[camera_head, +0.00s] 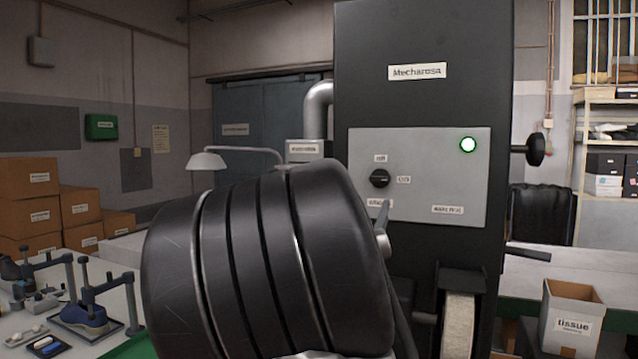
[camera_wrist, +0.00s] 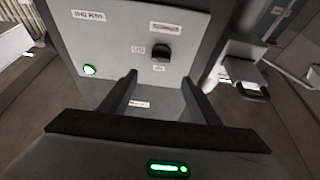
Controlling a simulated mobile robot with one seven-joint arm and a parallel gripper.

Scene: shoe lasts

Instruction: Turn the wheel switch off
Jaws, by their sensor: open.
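The wheel switch is a round black knob (camera_head: 379,178) on the light grey panel (camera_head: 330,205) of a tall dark machine (camera_head: 423,110). Labels sit around it, with "off" above. A round green light (camera_head: 468,144) glows at the panel's upper right. My gripper is mostly hidden behind my arm in the head view; one grey finger shows just below the knob. In the wrist view, which is turned over, my gripper (camera_wrist: 160,79) is open and empty. The knob (camera_wrist: 160,50) appears beyond the fingertips, roughly between them, with no visible contact. Which way the knob points is unclear.
A grinding wheel (camera_head: 458,325) is low on the machine, and a black handle (camera_head: 535,149) sticks out at its right. Cardboard boxes (camera_head: 30,180) and a blue shoe last (camera_head: 85,318) are at the left.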

